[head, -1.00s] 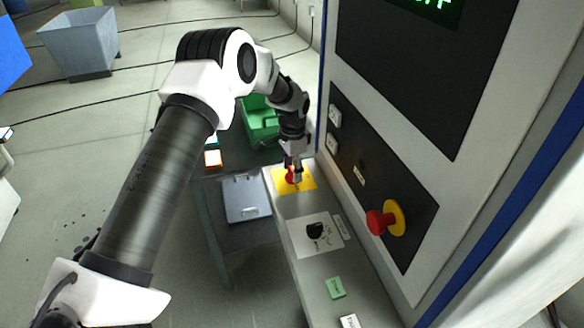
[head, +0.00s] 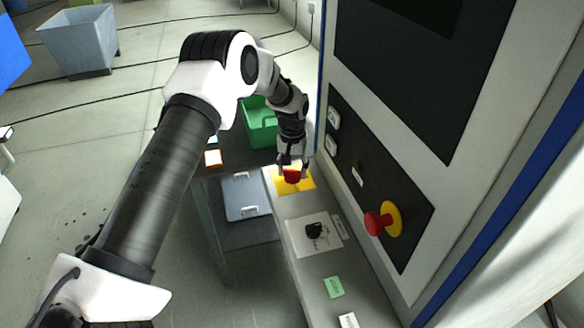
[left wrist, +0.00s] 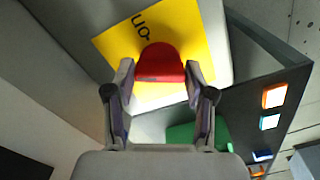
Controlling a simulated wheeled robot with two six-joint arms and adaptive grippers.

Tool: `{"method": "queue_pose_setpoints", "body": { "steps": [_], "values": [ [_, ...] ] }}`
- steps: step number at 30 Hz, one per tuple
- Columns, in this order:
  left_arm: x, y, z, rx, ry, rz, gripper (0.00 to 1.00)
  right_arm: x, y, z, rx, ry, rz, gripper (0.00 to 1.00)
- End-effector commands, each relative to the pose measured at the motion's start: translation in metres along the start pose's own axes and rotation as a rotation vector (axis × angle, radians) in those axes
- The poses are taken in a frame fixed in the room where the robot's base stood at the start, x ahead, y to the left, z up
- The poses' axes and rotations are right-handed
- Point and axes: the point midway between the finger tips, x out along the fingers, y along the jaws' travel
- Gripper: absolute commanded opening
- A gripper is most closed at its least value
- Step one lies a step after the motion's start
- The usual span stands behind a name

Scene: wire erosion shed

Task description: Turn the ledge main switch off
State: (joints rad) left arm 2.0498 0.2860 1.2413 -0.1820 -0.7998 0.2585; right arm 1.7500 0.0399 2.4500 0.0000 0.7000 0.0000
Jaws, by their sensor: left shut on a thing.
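The ledge main switch has a red handle (head: 292,177) on a yellow plate (head: 307,185), at the far end of the grey ledge (head: 307,211). My left gripper (head: 293,171) is down at the switch with its fingers on both sides of the red handle. In the left wrist view, the handle (left wrist: 160,63) sits between the two fingertips of the gripper (left wrist: 160,78), with dark letters beside it on the yellow plate (left wrist: 112,45). The handle's lower part is hidden by the gripper. My right gripper is out of view.
A black knob (head: 314,230) on a white plate and a green label (head: 334,287) lie nearer on the ledge. The cabinet wall right of the ledge carries a red mushroom button (head: 376,223) and a dark screen (head: 420,75). A green crate (head: 259,123) stands behind.

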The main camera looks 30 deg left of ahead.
Motion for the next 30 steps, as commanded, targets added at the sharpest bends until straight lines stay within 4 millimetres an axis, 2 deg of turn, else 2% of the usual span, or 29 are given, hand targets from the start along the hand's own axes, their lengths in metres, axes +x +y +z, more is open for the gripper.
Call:
{"method": "queue_pose_setpoints", "body": {
  "steps": [9, 15, 30],
  "values": [
    [0.0026, -0.0003, 0.0023, -0.275, -0.007, -0.003, 0.19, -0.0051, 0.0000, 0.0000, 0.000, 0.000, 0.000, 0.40],
    [0.0029, -0.0004, 0.0023, -0.398, -0.007, -0.003, 0.19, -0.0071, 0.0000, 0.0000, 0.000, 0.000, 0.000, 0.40],
    [0.0031, -0.0006, 0.0020, -0.495, -0.006, -0.003, 0.19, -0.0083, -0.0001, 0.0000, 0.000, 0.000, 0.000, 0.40]
  ]
}}
